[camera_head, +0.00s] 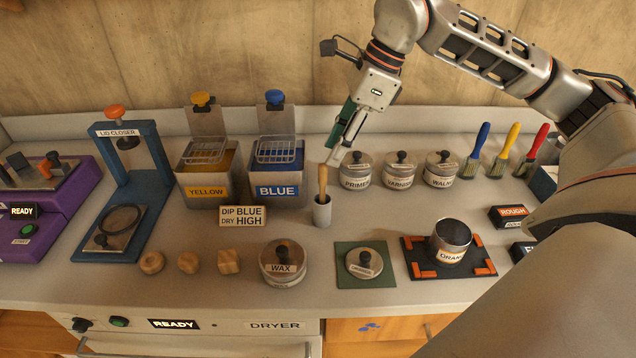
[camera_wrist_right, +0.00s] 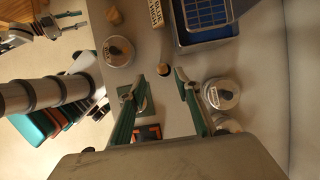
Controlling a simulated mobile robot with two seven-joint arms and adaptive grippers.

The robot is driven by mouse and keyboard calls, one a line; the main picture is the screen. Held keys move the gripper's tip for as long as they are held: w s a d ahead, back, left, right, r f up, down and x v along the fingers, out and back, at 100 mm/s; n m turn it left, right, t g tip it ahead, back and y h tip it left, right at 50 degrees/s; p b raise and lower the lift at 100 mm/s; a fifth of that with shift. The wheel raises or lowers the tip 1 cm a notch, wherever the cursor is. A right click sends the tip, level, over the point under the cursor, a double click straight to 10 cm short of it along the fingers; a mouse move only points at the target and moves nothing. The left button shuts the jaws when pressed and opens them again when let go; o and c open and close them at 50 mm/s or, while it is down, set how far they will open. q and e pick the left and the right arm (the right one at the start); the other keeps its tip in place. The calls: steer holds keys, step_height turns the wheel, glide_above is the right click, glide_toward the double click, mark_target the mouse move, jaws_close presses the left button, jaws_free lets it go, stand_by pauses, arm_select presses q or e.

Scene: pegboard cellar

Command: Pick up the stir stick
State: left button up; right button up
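The stir stick (camera_head: 323,180) is a light wooden stick standing nearly upright in a small grey cup (camera_head: 322,212) mid-counter. It also shows end-on in the right wrist view (camera_wrist_right: 162,67), between and beyond the fingertips. My right gripper (camera_head: 334,156) reaches down from the upper right, its tips close to the top of the stick. In the right wrist view its fingers (camera_wrist_right: 158,77) are spread, with nothing visibly held. My left gripper (camera_wrist_right: 74,20) appears only at the upper left of the right wrist view, its fingers apart and empty.
Blue (camera_head: 276,190) and yellow (camera_head: 207,190) dip tanks stand behind left, a dip sign (camera_head: 242,217) left. The primer tin (camera_head: 356,171) is close on the right, with other tins and brushes beyond. The wax tin (camera_head: 283,263) and green mat (camera_head: 365,281) lie in front.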

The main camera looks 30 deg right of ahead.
mark_target(324, 163)
steer(key=shift+w+x, duration=0.15)
steer(key=shift+x, duration=1.3)
steer(key=shift+w+x, duration=0.15)
steer(key=shift+x, duration=1.3)
steer(key=shift+c, duration=0.5)
steer(key=shift+r, duration=0.1)
steer(key=c, duration=0.8)
